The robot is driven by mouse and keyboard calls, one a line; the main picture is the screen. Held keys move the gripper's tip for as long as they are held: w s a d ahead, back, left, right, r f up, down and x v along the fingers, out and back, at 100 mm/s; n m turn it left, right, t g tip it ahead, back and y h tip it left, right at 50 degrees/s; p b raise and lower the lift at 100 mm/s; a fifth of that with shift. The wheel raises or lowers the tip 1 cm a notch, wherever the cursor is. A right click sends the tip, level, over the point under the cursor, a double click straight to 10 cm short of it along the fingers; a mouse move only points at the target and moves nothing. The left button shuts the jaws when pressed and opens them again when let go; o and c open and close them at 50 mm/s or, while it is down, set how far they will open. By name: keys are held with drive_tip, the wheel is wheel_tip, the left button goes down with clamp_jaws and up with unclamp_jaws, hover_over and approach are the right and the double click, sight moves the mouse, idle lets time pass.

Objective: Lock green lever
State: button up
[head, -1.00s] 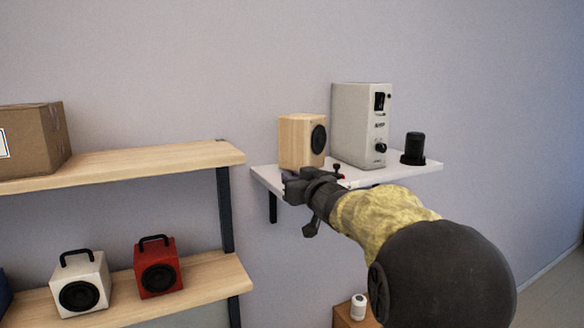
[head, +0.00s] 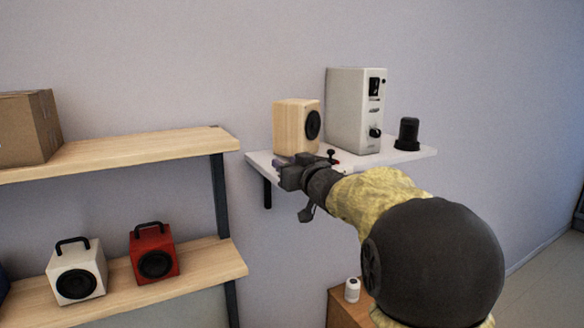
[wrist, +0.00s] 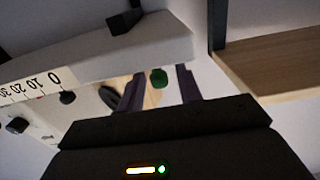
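In the wrist view a small green knob (wrist: 159,78), which I take as the green lever's end, shows between the two purple fingers of my gripper (wrist: 160,71). The fingers stand apart, with gaps between them and the knob; I cannot tell how deep the knob lies. The rest of the lever is hidden. In the head view my gripper (head: 281,162) is at the front left edge of the white wall shelf (head: 400,158), in front of the wooden speaker (head: 296,128). The green knob cannot be made out there.
A small red part (head: 336,161) shows beside my wrist. Wooden shelves (head: 120,153) are at left, with a carton (head: 25,128), a white speaker (head: 75,272) and a red speaker (head: 154,255).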

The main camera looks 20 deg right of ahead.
drive_tip(key=b+v, duration=0.3)
drive_tip(key=v, duration=1.4)
drive_tip(key=shift+s, duration=0.2)
wheel_tip(320, 180, down, 22)
drive_tip(key=m+g+h, duration=0.4)
drive_tip(key=g+h, duration=0.1)
drive_tip(key=g, duration=0.1)
drive_tip(key=s+a+f+g, duration=0.4)
drive_tip(key=s+f, duration=0.3)
drive_tip(key=s+a+f+n+g+y, duration=0.1)
drive_tip(key=s+a+f+g, duration=0.3)
drive_tip(key=s+f, duration=0.3)
drive_tip(key=shift+a+f+n+g, duration=0.3)
drive_tip(key=shift+f+g, duration=0.2)
drive_tip(key=shift+f, duration=0.2)
